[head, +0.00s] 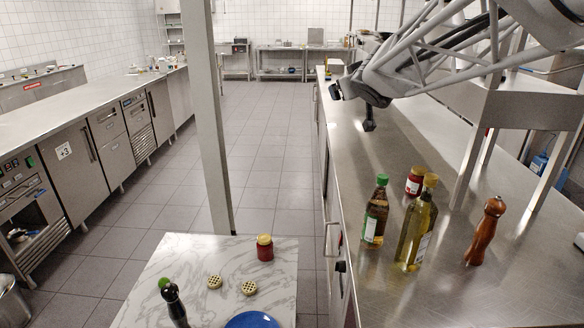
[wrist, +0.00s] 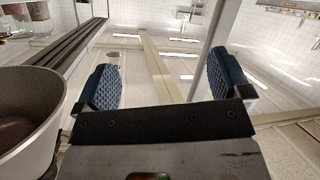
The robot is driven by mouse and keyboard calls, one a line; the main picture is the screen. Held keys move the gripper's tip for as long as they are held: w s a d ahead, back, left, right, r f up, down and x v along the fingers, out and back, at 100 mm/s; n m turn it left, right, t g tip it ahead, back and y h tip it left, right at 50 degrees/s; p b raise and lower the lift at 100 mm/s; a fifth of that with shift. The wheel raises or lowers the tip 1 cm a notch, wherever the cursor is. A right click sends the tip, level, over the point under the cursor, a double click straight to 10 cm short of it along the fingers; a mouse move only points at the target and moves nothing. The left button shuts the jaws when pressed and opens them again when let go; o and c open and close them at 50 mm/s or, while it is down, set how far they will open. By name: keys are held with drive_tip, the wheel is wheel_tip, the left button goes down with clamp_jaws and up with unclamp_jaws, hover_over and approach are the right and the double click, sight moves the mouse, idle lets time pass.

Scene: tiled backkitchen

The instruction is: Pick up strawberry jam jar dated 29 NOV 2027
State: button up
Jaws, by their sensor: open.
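A red jar with a yellow lid (head: 265,248) stands upright at the back right of the marble table in the head view. Another red jar (head: 414,182), with a pale label, stands on the steel counter behind the bottles and is partly hidden. No date can be read on either jar. My gripper (head: 352,108) is above the far part of the steel counter, well away from both jars. In the wrist view my gripper (wrist: 165,82) is open, with two blue pads wide apart and nothing between them.
A green-capped bottle (head: 375,212), an oil bottle (head: 416,232) and a wooden mill (head: 486,232) stand near the counter jar. The marble table (head: 190,262) holds two round biscuit-like items, a dark bottle (head: 173,303) and a blue plate (head: 252,320). A pot (wrist: 30,115) is close in the wrist view.

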drive_tip(key=w+a+n+y, duration=0.3)
drive_tip(key=w+a+y, duration=0.1)
drive_tip(key=w+a, duration=0.25)
drive_tip(key=n+g+y, duration=0.7)
drive_tip(key=n+g, duration=0.3)
drive_tip(key=g, duration=0.5)
hover_over(268, 238)
drive_tip(key=d, duration=0.3)
wheel_tip(268, 238, down, 16)
wheel_tip(268, 238, down, 48)
drive_tip(key=shift+f, duration=0.15)
drive_tip(key=shift+x, duration=2.5)
drive_tip(key=shift+w, duration=0.1)
